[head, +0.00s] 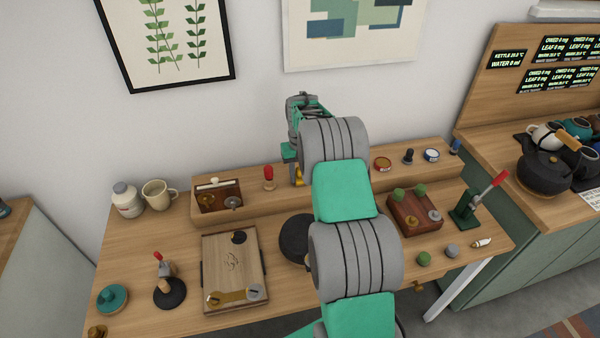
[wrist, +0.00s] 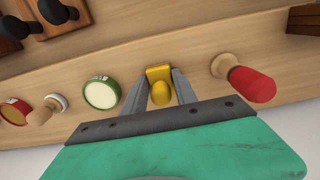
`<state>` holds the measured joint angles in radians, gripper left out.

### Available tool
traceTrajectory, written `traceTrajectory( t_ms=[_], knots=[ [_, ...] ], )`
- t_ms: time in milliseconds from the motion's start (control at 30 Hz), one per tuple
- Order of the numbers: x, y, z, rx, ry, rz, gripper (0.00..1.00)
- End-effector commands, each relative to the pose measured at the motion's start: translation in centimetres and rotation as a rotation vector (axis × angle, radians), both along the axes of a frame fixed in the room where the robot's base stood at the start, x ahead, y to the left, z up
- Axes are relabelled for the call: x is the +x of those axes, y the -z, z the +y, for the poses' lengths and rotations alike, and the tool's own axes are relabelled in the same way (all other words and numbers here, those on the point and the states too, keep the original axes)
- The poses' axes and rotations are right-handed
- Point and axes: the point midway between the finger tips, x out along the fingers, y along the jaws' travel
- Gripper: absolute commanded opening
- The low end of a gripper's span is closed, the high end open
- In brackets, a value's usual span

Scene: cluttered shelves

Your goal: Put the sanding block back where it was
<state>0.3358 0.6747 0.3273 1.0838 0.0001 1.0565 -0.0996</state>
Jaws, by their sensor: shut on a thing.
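My gripper (wrist: 162,82) is shut on a yellow block with a rounded knob (wrist: 160,92), which I take to be the sanding block. In the head view, my gripper (head: 294,172) is at the raised back shelf (head: 240,212), and a bit of the yellow block (head: 300,177) shows beside the fingers. The block is upright at or just above the shelf; I cannot tell if it touches. My arm hides part of the shelf.
A red-handled tool (head: 268,177) stands close by, at right in the wrist view (wrist: 250,82). On the other side is a green-rimmed round tin (wrist: 101,93). A wooden box (head: 217,196) sits farther left. A red tin (head: 382,164) is to the right.

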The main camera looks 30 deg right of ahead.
Motion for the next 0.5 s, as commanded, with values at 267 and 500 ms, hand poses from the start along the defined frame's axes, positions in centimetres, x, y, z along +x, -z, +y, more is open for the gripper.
traceTrajectory(
  t_ms=[267,500],
  knots=[
    [0.03,0.33,-0.02,0.0,0.0,-0.001,0.0],
    [0.01,0.18,-0.01,0.0,0.0,-0.001,0.53]
  ],
)
